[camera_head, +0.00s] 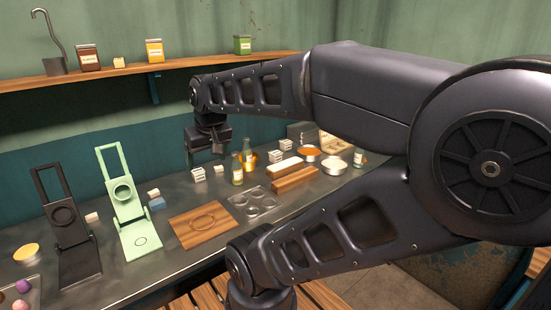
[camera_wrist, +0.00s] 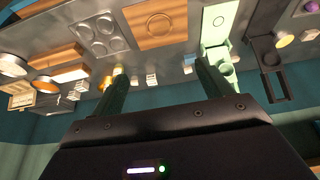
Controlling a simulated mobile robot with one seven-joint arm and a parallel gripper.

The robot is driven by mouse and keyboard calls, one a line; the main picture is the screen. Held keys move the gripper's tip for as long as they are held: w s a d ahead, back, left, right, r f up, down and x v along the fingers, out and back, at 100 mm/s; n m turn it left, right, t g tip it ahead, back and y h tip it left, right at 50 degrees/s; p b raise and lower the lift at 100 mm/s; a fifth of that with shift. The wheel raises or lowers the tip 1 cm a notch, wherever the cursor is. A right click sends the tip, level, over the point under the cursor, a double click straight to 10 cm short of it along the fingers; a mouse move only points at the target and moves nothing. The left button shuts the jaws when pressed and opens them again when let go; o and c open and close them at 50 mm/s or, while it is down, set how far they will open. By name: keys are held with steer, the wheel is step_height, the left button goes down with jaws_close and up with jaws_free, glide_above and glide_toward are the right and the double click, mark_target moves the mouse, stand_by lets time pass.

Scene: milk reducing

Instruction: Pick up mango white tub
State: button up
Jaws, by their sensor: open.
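Several small white tubs stand on the metal counter, and their labels are too small to read, so I cannot tell which is mango. One white tub (camera_head: 198,174) and another white tub (camera_head: 219,170) stand below my gripper (camera_head: 204,156); a third white tub (camera_head: 154,193) is farther left, by a blue tub (camera_head: 157,203). My gripper is open and empty, above the back of the counter and apart from the tubs. In the wrist view, which looks upside down, a white tub (camera_wrist: 151,79) shows between the spread fingers of my gripper (camera_wrist: 163,80).
Glass bottles (camera_head: 238,168) stand just right of the tubs. A wooden board (camera_head: 201,222), a moulded tray (camera_head: 254,203) and a green press (camera_head: 130,205) lie nearer the front. Metal bowls (camera_head: 334,165) stand at right. A wall shelf (camera_head: 200,62) with jars runs behind.

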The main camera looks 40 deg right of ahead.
steer(key=w+d+f+m+g+h, duration=0.1)
steer(key=w+d+m, duration=0.4)
steer(key=w+d, duration=0.65)
steer(key=w+d+f+m, duration=0.1)
steer(key=w+d+m, duration=0.3)
steer(key=w+d, duration=0.75)
steer(key=m+g+h, duration=0.3)
steer(key=m+h, duration=0.1)
steer(key=m, duration=0.4)
glide_toward(275, 152)
steer(key=x, duration=1)
steer(key=shift+s+f, duration=0.25)
steer(key=shift+f, duration=0.15)
steer(key=c, duration=1.1)
steer(key=shift+r, duration=0.15)
